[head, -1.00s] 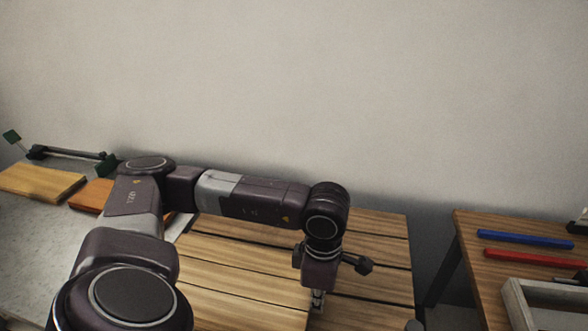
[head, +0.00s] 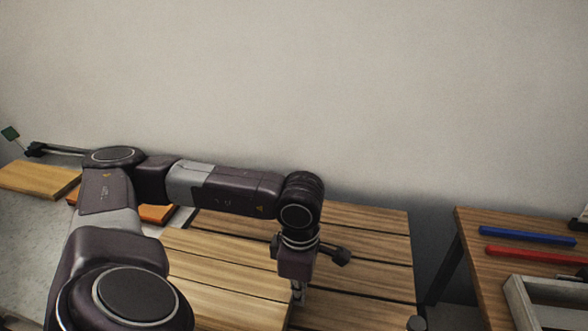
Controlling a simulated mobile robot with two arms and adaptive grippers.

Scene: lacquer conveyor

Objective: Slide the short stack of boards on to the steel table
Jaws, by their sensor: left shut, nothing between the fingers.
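The short stack of boards (head: 220,284), pale brown wood, lies on a slatted wooden surface (head: 365,247) at the lower middle; its front part is cut off by the picture edge. The steel table (head: 28,240), a grey speckled top, is at the left, partly behind my left arm. My left gripper (head: 299,296) points down at the right edge of the stack. Its fingers are shut with nothing between them, and seem to touch that edge; exact contact is hard to tell. My right gripper is not in view.
A yellowish board (head: 38,180) and an orange board (head: 155,213) lie on the steel table. At right, a wooden table (head: 470,222) holds a blue bar (head: 527,235), a red bar (head: 535,254) and a pale tray (head: 514,300).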

